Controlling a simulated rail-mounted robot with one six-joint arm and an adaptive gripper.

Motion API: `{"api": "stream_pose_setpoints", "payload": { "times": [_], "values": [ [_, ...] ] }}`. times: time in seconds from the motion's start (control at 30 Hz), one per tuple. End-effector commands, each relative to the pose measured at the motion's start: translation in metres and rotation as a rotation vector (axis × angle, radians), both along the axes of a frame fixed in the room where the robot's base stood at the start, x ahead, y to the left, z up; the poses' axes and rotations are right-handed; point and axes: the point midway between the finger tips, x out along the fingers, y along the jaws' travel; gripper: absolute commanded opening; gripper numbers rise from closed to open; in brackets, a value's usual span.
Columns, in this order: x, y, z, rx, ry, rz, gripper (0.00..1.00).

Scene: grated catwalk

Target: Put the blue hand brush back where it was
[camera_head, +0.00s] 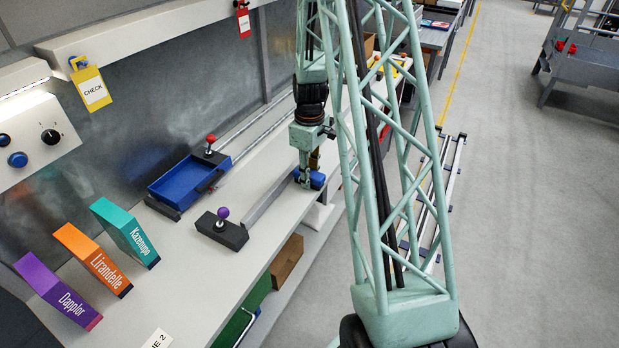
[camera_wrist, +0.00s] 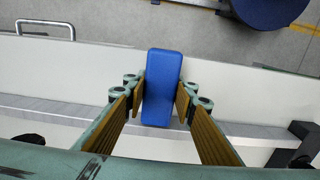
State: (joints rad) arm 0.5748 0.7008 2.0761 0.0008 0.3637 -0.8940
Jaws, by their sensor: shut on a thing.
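The blue hand brush (camera_head: 317,180) is at the front edge of the long pale bench, below my gripper. In the wrist view the brush (camera_wrist: 162,85) shows as a rounded blue block between the two ribbed yellow-brown fingers. My gripper (camera_head: 308,170) points down and is shut on the brush. The wrist view shows the brush over the bench's pale surface and a grey rail strip. I cannot tell whether the brush touches the bench. Its bristles are not visible.
A blue tray (camera_head: 190,185) with a red-knobbed slider (camera_head: 211,147) and a purple-knobbed block (camera_head: 222,228) stand left of my gripper. Teal (camera_head: 126,232), orange (camera_head: 94,260) and purple (camera_head: 58,290) upright boxes stand farther left. The aisle floor (camera_head: 530,220) at right is open.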

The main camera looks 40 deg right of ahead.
Motion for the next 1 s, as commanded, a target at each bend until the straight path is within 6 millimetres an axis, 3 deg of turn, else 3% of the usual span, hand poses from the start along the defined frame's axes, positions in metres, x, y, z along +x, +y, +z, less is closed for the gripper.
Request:
{"api": "stream_pose_setpoints", "payload": {
  "times": [0.13, 0.17, 0.3, 0.77, 1.0],
  "values": [
    [0.0, 0.0, -0.003, 0.0, 0.0, 0.0, 0.13],
    [0.0, 0.0, -0.003, 0.0, 0.0, 0.0, 0.26],
    [0.0, 0.0, -0.003, 0.0, 0.0, 0.0, 0.38],
    [0.0, 0.0, 0.0, 0.0, 0.0, 0.0, 0.38],
    [0.0, 0.0, 0.016, -0.001, -0.001, 0.0, 0.38]
  ]
}}
